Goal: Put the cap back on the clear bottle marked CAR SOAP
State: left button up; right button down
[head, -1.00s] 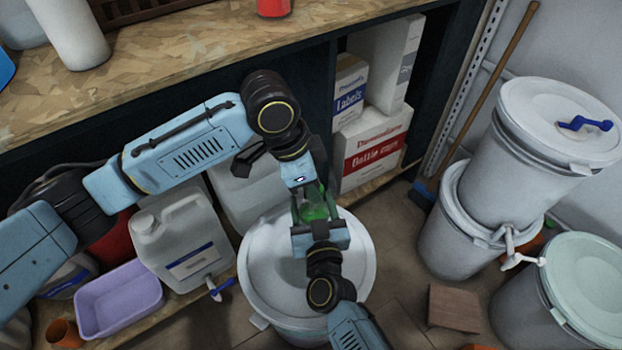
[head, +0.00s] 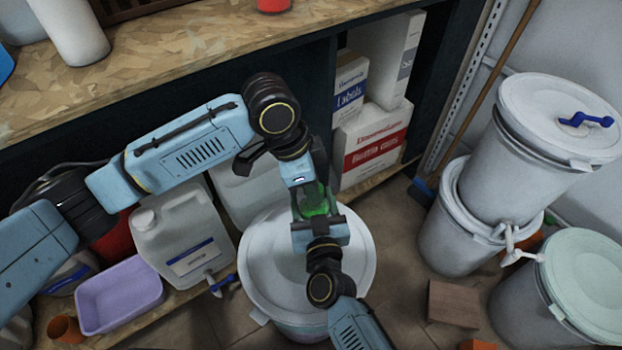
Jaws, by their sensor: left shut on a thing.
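A clear bottle (head: 317,208) with green liquid shows between my two grippers, above a white drum lid. My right gripper (head: 318,212), its arm coming from below, has its fingers around the bottle's sides and seems to hold it. My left gripper (head: 312,192) comes down from above and is shut at the bottle's top end. The cap is hidden in its jaws and cannot be made out. I cannot tell whether the cap touches the bottle's neck. The CAR SOAP marking cannot be read from here.
The white drum (head: 262,265) stands under both grippers. A grey jug (head: 172,235) and a lilac tub (head: 120,297) are on the lower shelf at left. Stacked white drums (head: 545,150) stand at right. The wooden worktop (head: 200,45) runs across the back.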

pick_arm(q)
jog(key=m+g, duration=0.1)
jog(key=m, duration=0.3)
jog(key=shift+w, duration=0.2)
jog(key=m+g, duration=0.1)
jog(key=m, duration=0.2)
jog(key=shift+d+m+y, duration=0.1)
jog(key=shift+m+y, duration=0.2)
jog(key=m, duration=0.2)
jog(key=m+g+y, duration=0.1)
jog(key=m, duration=0.2)
jog(key=shift+w+d, duration=0.15)
jog(key=m+y, duration=0.1)
jog(key=m, duration=0.3)
jog(key=shift+d+g, duration=0.1)
jog(key=shift+g, duration=0.3)
jog(key=m+y, duration=0.1)
jog(key=m, duration=0.2)
jog(key=shift+d+m, duration=0.1)
jog(key=shift+m, duration=0.3)
jog(key=m+y, duration=0.1)
jog(key=m, duration=0.2)
jog(key=shift+d+m, duration=0.1)
jog(key=shift+m, duration=0.3)
jog(key=m+t+y, duration=0.1)
jog(key=m, duration=0.3)
jog(key=shift+d, duration=0.1)
jog(key=m+t, duration=0.1)
jog(key=m, duration=0.3)
jog(key=shift+y, duration=0.4)
